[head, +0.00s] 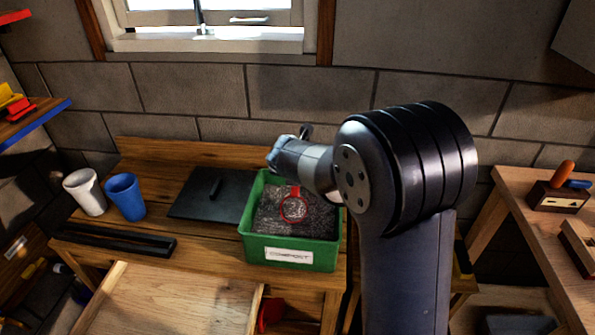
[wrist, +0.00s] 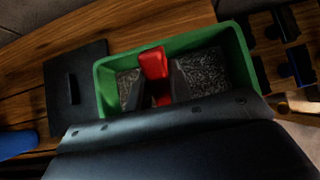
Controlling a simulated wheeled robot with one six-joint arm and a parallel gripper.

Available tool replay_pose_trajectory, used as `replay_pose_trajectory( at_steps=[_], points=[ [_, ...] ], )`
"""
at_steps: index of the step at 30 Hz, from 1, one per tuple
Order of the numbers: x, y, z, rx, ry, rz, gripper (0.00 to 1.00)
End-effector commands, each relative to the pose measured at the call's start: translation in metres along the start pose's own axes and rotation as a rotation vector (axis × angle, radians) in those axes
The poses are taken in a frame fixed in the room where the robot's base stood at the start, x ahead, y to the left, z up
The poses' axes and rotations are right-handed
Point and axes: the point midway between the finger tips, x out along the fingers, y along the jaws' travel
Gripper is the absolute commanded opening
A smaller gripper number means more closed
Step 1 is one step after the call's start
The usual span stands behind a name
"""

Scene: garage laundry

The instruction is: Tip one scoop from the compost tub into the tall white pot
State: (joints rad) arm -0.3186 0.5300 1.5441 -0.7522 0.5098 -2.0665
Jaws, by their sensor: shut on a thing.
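The green compost tub (head: 250,241), with its white label, stands on the wooden bench and is filled with dark speckled compost (head: 318,215). A red scoop (head: 293,207) is inside the tub, over the compost; whether it is loaded I cannot tell. In the wrist view my gripper (wrist: 156,88) is over the tub (wrist: 106,66), its dark fingers shut on the red scoop (wrist: 153,62). In the head view the fingers are hard to make out. The tall white pot (head: 85,191) stands upright at the bench's left, apart from the tub.
A blue pot (head: 125,196) stands close to the right of the white pot. A flat black lid (head: 212,193) with a handle lies between the pots and the tub. A long black tray (head: 113,240) lies along the front edge. A block wall rises behind.

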Motion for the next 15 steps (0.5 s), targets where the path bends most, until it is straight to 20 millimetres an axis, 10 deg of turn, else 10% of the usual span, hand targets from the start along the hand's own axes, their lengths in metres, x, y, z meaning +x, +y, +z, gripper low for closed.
replay_pose_trajectory(
  at_steps=[15],
  points=[
    [-0.04, 0.0, 0.038, 0.0, -0.001, 0.001, 0.0]
  ],
)
